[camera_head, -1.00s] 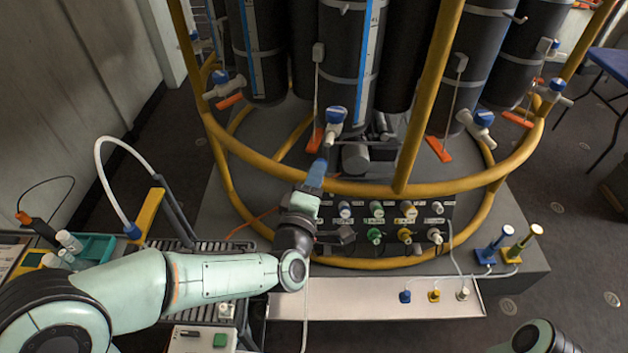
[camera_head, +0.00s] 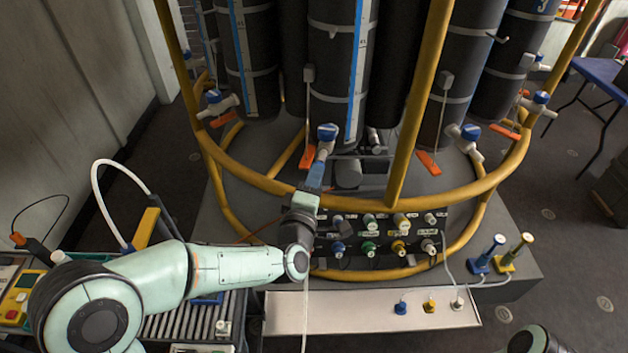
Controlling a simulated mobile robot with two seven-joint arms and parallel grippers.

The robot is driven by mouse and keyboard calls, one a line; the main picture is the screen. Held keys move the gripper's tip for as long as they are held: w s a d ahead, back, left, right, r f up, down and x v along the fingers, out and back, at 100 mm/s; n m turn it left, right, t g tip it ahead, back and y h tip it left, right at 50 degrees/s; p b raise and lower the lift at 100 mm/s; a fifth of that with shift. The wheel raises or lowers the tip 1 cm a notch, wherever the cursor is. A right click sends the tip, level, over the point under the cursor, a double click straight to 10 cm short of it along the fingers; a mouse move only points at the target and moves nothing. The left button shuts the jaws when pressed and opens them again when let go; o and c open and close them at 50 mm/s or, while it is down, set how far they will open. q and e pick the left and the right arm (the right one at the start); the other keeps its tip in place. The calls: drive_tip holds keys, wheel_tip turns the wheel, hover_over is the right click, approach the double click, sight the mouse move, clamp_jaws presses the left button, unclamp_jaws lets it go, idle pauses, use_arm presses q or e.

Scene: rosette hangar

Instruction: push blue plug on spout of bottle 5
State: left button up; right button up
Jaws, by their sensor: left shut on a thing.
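My left gripper (camera_head: 318,166) is shut on a small blue plug (camera_head: 315,176), mostly hidden by the fingers. It is at the mouth of the white spout (camera_head: 324,150) below a blue-capped valve (camera_head: 327,132). The spout belongs to the dark middle bottle (camera_head: 334,60), whose number I cannot read. The plug and spout tip overlap in view, and I cannot tell how far the plug is seated. My right gripper is out of view; only part of my right arm shows at the bottom right.
A yellow ring rail (camera_head: 265,183) and an upright yellow post (camera_head: 418,100) stand close to the left gripper. Below is a panel of coloured connectors (camera_head: 375,235). A pale tray (camera_head: 345,315) holds blue, yellow and white plugs. Orange tags (camera_head: 307,157) hang by the bottles.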

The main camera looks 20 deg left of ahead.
use_arm(q)
drive_tip(key=shift+b, duration=1.25)
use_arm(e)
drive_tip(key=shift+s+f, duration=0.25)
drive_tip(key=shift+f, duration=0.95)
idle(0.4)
use_arm(q)
drive_tip(key=shift+w, duration=0.5)
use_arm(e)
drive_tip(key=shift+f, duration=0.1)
use_arm(q)
drive_tip(key=o, duration=1)
drive_tip(key=shift+o, duration=0.2)
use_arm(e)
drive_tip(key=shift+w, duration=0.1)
use_arm(q)
drive_tip(key=s+b, duration=0.1)
drive_tip(key=s, duration=1.2)
drive_tip(key=shift+s+d, duration=0.15)
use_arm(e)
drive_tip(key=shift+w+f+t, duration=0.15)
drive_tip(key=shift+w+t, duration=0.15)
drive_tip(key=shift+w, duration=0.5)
